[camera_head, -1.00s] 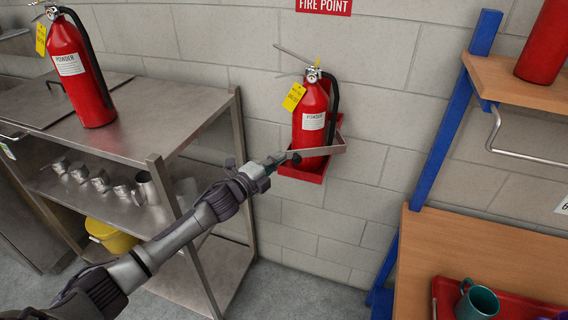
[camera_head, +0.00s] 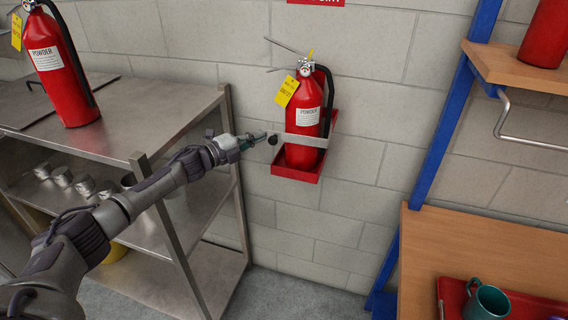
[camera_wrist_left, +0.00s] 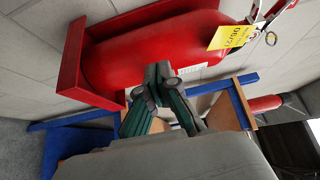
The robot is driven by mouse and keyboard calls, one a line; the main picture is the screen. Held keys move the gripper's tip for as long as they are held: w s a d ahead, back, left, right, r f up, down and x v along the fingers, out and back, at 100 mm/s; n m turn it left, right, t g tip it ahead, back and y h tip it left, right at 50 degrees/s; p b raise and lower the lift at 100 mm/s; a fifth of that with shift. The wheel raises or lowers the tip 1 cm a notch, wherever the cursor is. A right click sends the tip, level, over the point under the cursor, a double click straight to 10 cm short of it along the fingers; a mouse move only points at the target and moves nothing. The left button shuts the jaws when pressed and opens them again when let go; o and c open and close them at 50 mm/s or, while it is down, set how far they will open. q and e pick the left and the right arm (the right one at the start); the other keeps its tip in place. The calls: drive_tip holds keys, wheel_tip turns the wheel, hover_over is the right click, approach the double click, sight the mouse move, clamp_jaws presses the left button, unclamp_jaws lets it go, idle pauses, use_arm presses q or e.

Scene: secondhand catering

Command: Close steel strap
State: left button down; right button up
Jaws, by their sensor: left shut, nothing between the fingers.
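The steel strap (camera_head: 308,141) is a pale grey band. It lies across the front of the red fire extinguisher (camera_head: 309,112), low on its body. The extinguisher stands upright in a red wall bracket (camera_head: 297,172). A small dark knob (camera_head: 272,140) shows at the strap's left end. My left gripper (camera_head: 264,137) is shut and empty, with its tips beside this knob; I cannot tell whether they touch it. In the left wrist view the shut fingers (camera_wrist_left: 162,100) are in front of the extinguisher and bracket; the strap is not clear there. My right gripper is out of view.
A steel shelf unit (camera_head: 150,125) stands at left, under my left arm, with another extinguisher (camera_head: 60,70) on top. A blue-framed wooden shelf unit (camera_head: 440,130) stands at right, with a teal mug (camera_head: 485,302) in a red tray.

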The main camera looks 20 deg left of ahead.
use_arm(q)
drive_tip(key=shift+w+a, duration=0.1)
drive_tip(key=shift+w, duration=0.2)
drive_tip(key=shift+s, duration=0.1)
